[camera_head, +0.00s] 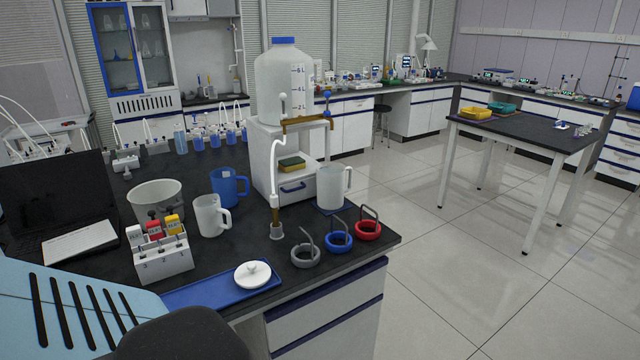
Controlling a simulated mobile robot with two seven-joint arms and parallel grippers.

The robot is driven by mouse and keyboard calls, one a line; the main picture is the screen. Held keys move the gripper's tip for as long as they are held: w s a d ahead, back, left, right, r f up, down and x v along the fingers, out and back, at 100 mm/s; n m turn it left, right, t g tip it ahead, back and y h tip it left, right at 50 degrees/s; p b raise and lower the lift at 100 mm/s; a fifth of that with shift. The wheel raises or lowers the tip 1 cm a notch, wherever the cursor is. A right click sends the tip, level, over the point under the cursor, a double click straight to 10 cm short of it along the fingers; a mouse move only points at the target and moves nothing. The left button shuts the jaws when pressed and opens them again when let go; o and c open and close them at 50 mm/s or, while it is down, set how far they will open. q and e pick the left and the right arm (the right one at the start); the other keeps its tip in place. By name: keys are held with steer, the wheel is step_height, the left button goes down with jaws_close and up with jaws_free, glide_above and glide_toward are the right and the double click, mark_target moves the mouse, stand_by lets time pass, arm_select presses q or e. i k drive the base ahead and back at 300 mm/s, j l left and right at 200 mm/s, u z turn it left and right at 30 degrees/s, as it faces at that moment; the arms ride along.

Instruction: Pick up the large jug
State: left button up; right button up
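Several jugs stand on the black bench (345,238). A white jug (332,188) with its handle to the right stands on a small blue mat at the right, beside the white dispenser stand. It looks the tallest of the handled jugs. A shorter white jug (208,216) stands left of centre, and a blue jug (226,187) stands just behind it. A big translucent container (284,84) with a blue cap and volume marks sits on top of the stand (266,165). Neither of my grippers shows in the head view.
A laptop (60,200) is at left. Floor right of the bench is clear.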

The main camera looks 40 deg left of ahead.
mark_target(330, 176)
steer(key=i+u, duration=0.35)
steer(key=i+l+u, duration=0.15)
steer(key=u, duration=0.25)
steer(key=i+l+u, duration=0.2)
steer(key=u, duration=0.15)
steer(key=i+l+u, duration=0.25)
steer(key=u, duration=0.2)
steer(key=i+l+u, duration=0.2)
steer(key=u, duration=0.25)
steer(key=i+l+u, duration=0.1)
steer(key=l+u, duration=1.25)
steer(key=l, duration=0.45)
steer(key=i+l, duration=0.05)
